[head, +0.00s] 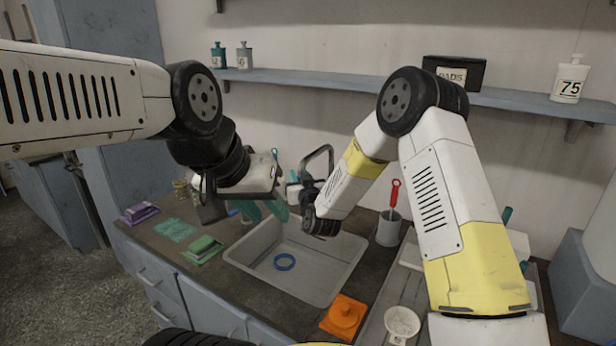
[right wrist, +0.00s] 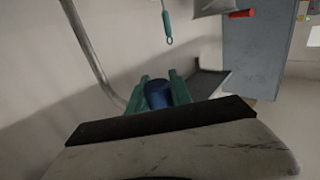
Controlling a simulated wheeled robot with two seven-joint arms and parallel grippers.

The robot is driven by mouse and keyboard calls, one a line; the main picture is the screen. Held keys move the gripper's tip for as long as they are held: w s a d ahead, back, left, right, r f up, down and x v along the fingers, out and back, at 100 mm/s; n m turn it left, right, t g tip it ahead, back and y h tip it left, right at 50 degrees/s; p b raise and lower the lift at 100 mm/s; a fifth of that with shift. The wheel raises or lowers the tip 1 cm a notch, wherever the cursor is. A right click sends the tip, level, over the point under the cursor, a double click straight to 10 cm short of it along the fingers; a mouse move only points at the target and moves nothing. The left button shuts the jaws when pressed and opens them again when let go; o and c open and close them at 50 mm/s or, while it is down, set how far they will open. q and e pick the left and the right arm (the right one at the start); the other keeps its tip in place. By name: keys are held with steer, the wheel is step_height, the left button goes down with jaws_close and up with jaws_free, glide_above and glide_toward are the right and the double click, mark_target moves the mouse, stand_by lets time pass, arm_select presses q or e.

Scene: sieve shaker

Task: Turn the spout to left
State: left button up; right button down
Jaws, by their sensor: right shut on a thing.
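The spout (head: 318,156) is a grey arched pipe behind the sink, partly covered by my right wrist. A grey pipe, likely the spout, also runs down the left of the right wrist view (right wrist: 88,45), beside my right gripper. My right gripper (right wrist: 158,88) has its teal fingers shut on a blue rounded part (right wrist: 158,95). I cannot tell how that part joins the pipe. In the head view its fingertips are hidden. My left gripper (head: 265,212) hangs over the sink's left rear edge, pointing down, its teal fingers apart, and seems empty.
A grey cup (head: 389,230) with a red-handled tool stands at right. Green (head: 203,249) and purple (head: 139,213) items lie at left. A shelf (head: 330,86) runs above.

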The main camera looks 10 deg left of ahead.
stand_by(0.7)
steer(key=w+a+m+t+h, duration=0.1)
steer(key=w+a+m+h, duration=0.2)
steer(key=w+a, duration=0.3)
steer(key=shift+w+a+h, duration=0.3)
steer(key=shift+w+h, duration=0.15)
steer(key=shift+h, duration=0.45)
steer(key=shift+d, duration=0.1)
steer(key=c, duration=1.1)
jaws_free()
steer(key=shift+c, duration=0.2)
steer(key=s, duration=0.7)
steer(key=shift+s+d, duration=0.35)
steer(key=shift+d, duration=0.1)
